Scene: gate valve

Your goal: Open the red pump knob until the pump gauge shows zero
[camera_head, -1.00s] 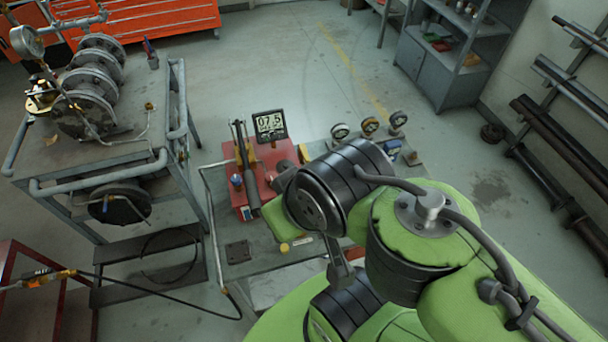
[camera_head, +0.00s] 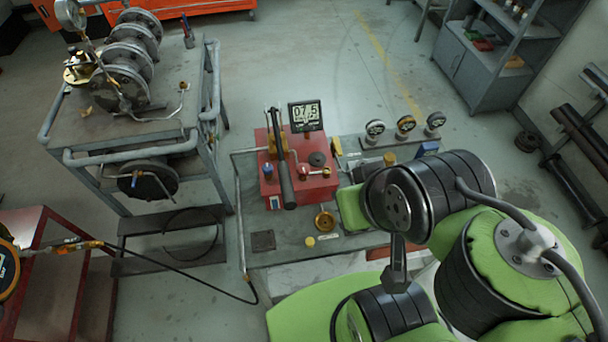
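The red pump (camera_head: 318,188) stands on a grey bench (camera_head: 285,250). Its display gauge (camera_head: 305,116) sits at its back edge and reads about 07.5; the decimal point is hard to make out. A long dark pump handle (camera_head: 284,180) runs along the pump's top. A small red knob (camera_head: 303,171) appears on the top, beside a dark round cap (camera_head: 317,159); it is too small to see in detail. My gripper's fingers cannot be made out in this view.
A brass ring (camera_head: 325,221) lies in front of the pump. A grey metal table (camera_head: 160,130) with flanged pipework stands at left. A black hose (camera_head: 205,278) crosses low in front of it.

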